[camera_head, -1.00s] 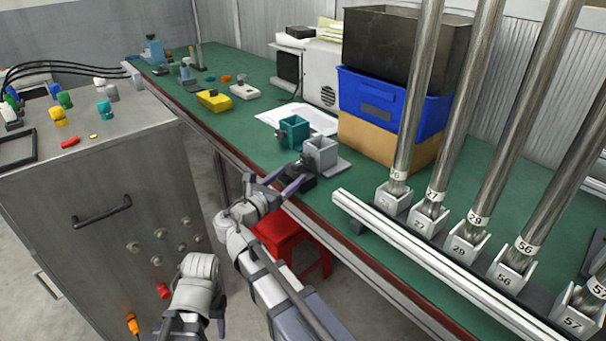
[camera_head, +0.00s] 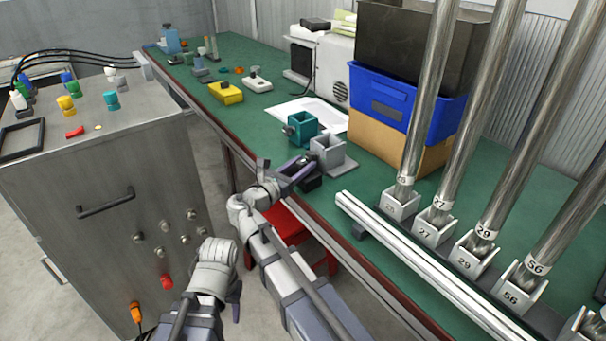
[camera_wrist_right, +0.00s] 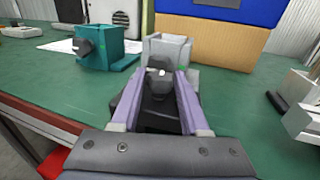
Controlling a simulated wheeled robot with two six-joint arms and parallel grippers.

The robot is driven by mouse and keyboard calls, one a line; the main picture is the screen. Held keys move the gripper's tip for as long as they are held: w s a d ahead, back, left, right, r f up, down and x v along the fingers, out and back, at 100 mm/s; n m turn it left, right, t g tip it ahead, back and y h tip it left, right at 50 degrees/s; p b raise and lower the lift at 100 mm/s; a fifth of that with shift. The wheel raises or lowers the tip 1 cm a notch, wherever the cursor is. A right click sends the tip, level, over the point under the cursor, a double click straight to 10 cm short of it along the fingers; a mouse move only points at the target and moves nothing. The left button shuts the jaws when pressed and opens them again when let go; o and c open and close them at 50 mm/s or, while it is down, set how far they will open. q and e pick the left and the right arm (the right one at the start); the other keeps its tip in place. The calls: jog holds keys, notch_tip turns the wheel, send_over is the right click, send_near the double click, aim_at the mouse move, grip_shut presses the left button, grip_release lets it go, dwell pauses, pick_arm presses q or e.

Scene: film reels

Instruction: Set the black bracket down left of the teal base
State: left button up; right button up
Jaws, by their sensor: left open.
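The teal base (camera_head: 303,126), an open box with a dark knob on its left side, stands on the green bench; it also shows in the right wrist view (camera_wrist_right: 107,48). The black bracket (camera_head: 310,183) is low beside the grey base, near the bench's front edge. In the right wrist view, the black bracket (camera_wrist_right: 160,113) is between the purple fingers of my right gripper (camera_wrist_right: 160,82). I cannot tell whether the fingers press on it. My left gripper (camera_head: 236,297) is open and low in front of the bench, away from the bracket.
The grey base (camera_head: 328,157) stands right of the teal base. White paper (camera_head: 305,110) lies behind it. A blue crate (camera_head: 400,98) and numbered metal tubes (camera_head: 420,110) stand to the right. Green bench top left of the teal base (camera_head: 258,125) is clear.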

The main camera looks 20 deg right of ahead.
grip_shut()
jog(key=shift+r, duration=0.1)
dwell(0.5)
notch_tip(320, 180, up, 10)
jog(key=p, duration=1)
